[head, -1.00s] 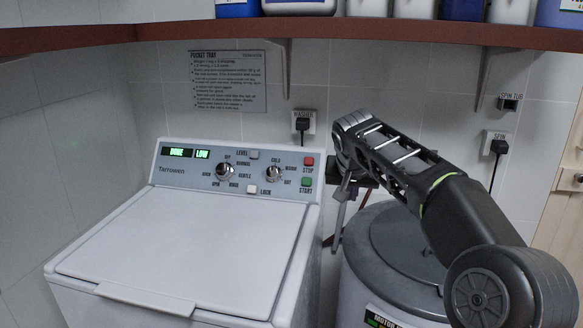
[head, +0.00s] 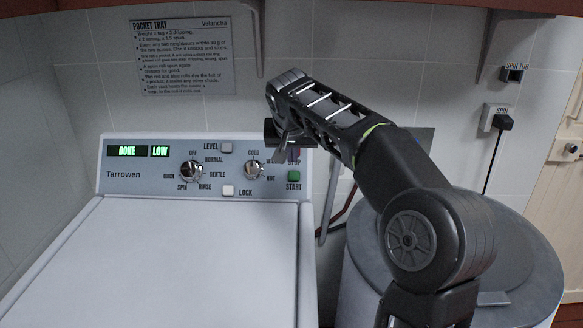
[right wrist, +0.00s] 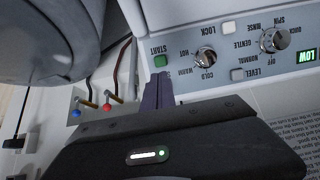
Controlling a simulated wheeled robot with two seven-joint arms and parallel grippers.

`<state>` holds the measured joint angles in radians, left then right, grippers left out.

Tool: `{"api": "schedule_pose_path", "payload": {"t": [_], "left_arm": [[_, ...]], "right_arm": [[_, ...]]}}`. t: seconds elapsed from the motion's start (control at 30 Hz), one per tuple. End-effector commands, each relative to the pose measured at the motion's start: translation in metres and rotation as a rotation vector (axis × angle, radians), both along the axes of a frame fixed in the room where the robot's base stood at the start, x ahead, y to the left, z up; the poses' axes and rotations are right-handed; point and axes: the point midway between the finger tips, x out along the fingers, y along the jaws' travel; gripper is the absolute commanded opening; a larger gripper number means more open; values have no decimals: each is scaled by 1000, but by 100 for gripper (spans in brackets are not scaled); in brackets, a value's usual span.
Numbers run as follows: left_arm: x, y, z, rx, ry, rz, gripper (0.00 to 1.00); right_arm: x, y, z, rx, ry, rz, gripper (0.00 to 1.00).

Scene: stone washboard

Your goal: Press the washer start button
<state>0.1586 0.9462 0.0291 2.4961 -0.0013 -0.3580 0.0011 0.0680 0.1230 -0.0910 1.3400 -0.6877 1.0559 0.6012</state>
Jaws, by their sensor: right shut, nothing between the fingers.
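The green START button (head: 293,176) is at the right end of the washer's control panel (head: 135,180). It also shows in the right wrist view (right wrist: 160,60), just beyond my fingertips. My right gripper (head: 292,155) is shut and empty, in front of the panel's right end and just above the START button in the head view. In the right wrist view its closed fingers (right wrist: 158,88) point toward the button, with a small gap in the picture. Whether they touch the panel is unclear. The gripper hides the red STOP button. My left gripper is out of view.
The panel has two knobs (head: 191,171), a LEVEL button (head: 227,147), a LOCK button (head: 228,190) and a display reading DONE and LOW (head: 127,151). A round grey spin tub (head: 530,265) stands at right. A shelf (head: 400,5) runs above.

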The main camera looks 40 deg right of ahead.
Motion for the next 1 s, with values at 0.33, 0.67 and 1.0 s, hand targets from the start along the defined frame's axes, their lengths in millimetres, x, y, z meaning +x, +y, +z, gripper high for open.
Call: {"api": "schedule_pose_path", "payload": {"t": [0.33, 0.67, 1.0], "left_arm": [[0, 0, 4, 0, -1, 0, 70], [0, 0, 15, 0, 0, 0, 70], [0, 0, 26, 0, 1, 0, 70]], "right_arm": [[16, -14, -28, 1, 4, -1, 0], [46, -41, -80, 0, 4, -2, 0], [70, -59, -102, 2, 0, 0, 0]]}}
